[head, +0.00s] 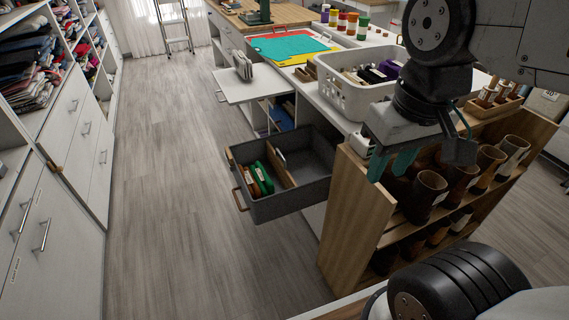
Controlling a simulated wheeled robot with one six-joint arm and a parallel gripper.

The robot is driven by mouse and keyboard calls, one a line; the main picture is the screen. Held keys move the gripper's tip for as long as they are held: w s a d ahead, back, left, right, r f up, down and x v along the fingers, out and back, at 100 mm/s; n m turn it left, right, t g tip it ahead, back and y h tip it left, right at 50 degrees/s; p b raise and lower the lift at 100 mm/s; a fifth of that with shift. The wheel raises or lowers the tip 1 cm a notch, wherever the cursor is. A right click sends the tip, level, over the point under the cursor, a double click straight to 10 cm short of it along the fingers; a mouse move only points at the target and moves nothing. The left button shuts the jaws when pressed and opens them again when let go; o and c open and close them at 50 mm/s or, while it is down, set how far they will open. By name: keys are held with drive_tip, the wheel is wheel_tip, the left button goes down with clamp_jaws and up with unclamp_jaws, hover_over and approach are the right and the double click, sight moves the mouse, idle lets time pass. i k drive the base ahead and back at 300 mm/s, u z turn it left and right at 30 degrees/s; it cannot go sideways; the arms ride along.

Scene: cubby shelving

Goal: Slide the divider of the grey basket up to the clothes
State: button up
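The dark grey basket (305,193) is pulled out from the white cabinet, with a wooden handle on its left end. Green and brown folded clothes (263,178) stand upright in its left part. A thin wooden divider (281,167) stands across the basket just right of the clothes; a small gap seems to lie between them, but its width is hard to tell. The right part of the basket looks empty. My gripper (389,167), with teal fingers, hangs to the right of the basket, above and in front of the wooden shelf. Its fingers look apart, with nothing between them.
A wooden shelf (345,210) with brown boots is close below my gripper. A white basket (345,95) with dark items stands on the counter behind. A white pull-out board (247,87) juts out farther back. Drawers (68,105) line the left; the floor between is clear.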

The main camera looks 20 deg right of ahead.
sight(279, 168)
drive_tip(key=u, duration=1.2)
drive_tip(key=i, duration=0.9)
drive_tip(key=z, duration=1.1)
